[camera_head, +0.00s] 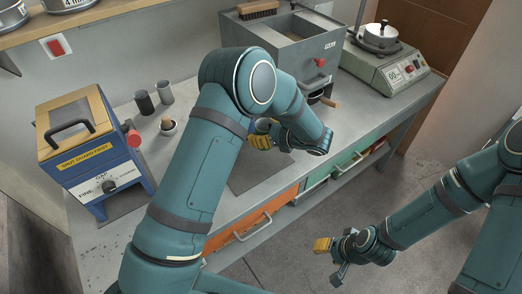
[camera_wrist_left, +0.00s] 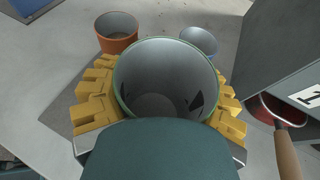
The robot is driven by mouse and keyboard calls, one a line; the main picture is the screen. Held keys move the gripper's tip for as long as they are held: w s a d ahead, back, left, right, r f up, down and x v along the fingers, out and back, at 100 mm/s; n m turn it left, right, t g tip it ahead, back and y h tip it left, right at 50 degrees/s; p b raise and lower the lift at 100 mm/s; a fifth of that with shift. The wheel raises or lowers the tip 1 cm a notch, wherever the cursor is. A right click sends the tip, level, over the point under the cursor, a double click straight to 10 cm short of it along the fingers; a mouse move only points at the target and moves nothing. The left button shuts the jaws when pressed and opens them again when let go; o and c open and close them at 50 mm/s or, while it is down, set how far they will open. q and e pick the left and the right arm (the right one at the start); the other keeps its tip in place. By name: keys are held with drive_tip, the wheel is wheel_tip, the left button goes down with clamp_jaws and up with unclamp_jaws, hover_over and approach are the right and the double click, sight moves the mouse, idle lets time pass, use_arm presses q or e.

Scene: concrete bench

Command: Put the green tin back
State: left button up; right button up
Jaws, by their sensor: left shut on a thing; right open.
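The green tin (camera_wrist_left: 166,50) shows in the left wrist view as an open, empty-looking grey cylinder with a green rim. My left gripper (camera_wrist_left: 160,103) is shut on it, with yellow finger pads on both sides. In the head view my left gripper (camera_head: 262,139) is above the bench by the dark mat (camera_head: 250,181), and my arm hides the tin. An orange tin (camera_wrist_left: 117,45) and a blue tin (camera_wrist_left: 199,41) stand just beyond the held tin. My right gripper (camera_head: 336,251) is open and empty above the floor, in front of the bench.
A grey box machine (camera_head: 285,45) stands behind the left gripper; a wooden-handled red pan (camera_wrist_left: 279,112) is beside it. A blue-yellow grinder (camera_head: 88,150), dark cup (camera_head: 145,102) and small mortar (camera_head: 168,127) stand left. A hot plate (camera_head: 392,70) is right. An orange drawer (camera_head: 250,220) is below.

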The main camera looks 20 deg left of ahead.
use_arm(q)
drive_tip(key=shift+f+b, duration=0.4)
drive_tip(key=shift+f, duration=2.7)
drive_tip(key=shift+f, duration=0.15)
drive_tip(key=o, duration=1.4)
drive_tip(key=shift+d+r, duration=0.25)
drive_tip(key=shift+r, duration=0.05)
drive_tip(key=p+v, duration=0.1)
drive_tip(key=v, duration=1)
drive_tip(key=shift+s+d+r, duration=0.1)
drive_tip(key=shift+s+d, duration=0.05)
drive_tip(key=shift+d, duration=0.05)
